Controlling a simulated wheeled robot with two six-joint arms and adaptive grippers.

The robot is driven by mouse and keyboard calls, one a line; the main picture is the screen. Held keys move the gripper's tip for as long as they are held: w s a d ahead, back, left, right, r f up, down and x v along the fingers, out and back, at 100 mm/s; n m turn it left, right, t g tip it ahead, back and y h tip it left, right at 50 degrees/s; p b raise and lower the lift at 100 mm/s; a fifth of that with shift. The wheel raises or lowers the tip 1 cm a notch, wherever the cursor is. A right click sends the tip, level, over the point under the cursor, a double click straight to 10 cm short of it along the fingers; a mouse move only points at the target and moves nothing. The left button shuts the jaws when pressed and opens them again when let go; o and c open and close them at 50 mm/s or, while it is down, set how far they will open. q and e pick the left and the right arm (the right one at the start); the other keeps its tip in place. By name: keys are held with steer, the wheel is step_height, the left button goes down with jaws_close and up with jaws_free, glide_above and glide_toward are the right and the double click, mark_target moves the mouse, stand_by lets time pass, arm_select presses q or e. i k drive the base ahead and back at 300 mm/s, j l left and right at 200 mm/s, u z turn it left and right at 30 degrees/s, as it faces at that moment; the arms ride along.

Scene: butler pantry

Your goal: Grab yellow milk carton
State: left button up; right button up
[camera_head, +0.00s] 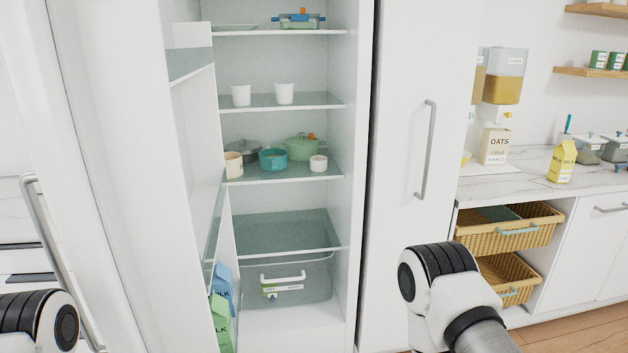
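The yellow milk carton (562,162) stands upright on the marble counter at the right of the head view. Only arm links of mine show, at the lower left and lower right. Neither gripper is in view. The right arm link is below and to the left of the carton, well apart from it. A blue milk carton (222,288) and a green milk carton (220,325) are in the lower part of the open fridge door.
The open fridge (283,35) has shelves with cups and pots. A closed white door (410,60) stands beside it. An oats box (494,146) and grey canisters (590,151) flank the yellow carton. Wicker drawers (510,236) stick out below the counter (530,187).

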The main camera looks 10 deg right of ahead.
mark_target(564, 156)
steer(key=i+l, duration=0.1)
steer(key=l, duration=0.5)
steer(key=i+l, duration=0.1)
steer(key=l, duration=0.5)
steer(key=i+l, duration=0.1)
steer(key=l, duration=0.45)
steer(key=i+l, duration=0.1)
steer(key=l, duration=0.5)
steer(key=i+l, duration=0.1)
steer(key=l, duration=0.5)
steer(key=u, duration=0.05)
